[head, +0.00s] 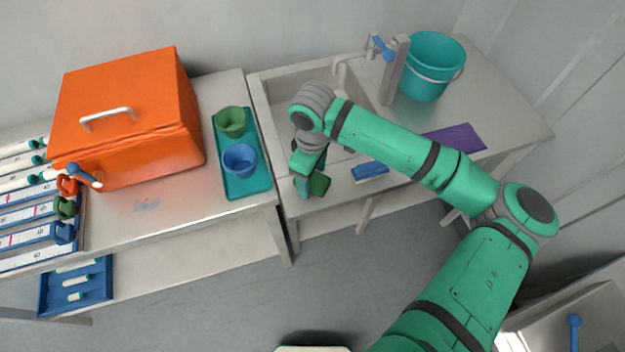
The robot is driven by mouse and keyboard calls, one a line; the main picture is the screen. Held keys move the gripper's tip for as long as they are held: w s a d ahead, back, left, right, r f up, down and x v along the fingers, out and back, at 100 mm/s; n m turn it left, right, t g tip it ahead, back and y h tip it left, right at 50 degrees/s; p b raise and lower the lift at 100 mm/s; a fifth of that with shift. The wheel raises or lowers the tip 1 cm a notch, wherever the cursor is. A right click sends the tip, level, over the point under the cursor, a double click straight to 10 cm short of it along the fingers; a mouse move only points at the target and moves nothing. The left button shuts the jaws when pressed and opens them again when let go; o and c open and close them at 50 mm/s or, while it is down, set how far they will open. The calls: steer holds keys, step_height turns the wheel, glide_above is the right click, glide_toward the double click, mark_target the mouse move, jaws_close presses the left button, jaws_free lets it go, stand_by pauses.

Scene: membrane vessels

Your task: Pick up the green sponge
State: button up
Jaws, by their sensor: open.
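The green sponge (320,183) is a small dark green block at the front edge of the sink counter, partly hidden by my gripper. My gripper (308,182) points down at it from above, with a teal finger just left of the sponge. The jaws are open. I cannot tell whether the sponge lies between the fingers or touches them.
A blue sponge (370,170) lies to the right on the counter's front strip. Behind is the sink basin (277,95). A teal tray (251,184) with green and blue cups stands left. A purple mat (456,138) and teal bucket (433,68) are at right.

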steer(key=shift+w, duration=0.1)
steer(key=c, duration=1.2)
steer(key=shift+a+r, duration=0.1)
steer(key=shift+r, duration=0.65)
steer(key=s+a+r, duration=0.1)
steer(key=s+r, duration=0.3)
steer(key=s+a+r, duration=0.1)
steer(key=s+r, duration=0.2)
steer(key=s, duration=0.2)
steer(key=s+a+r, duration=0.2)
steer(key=s+r, duration=0.2)
steer(key=shift+s+a+r, duration=0.1)
steer(key=shift+s+r, duration=0.15)
steer(key=shift+r, duration=0.05)
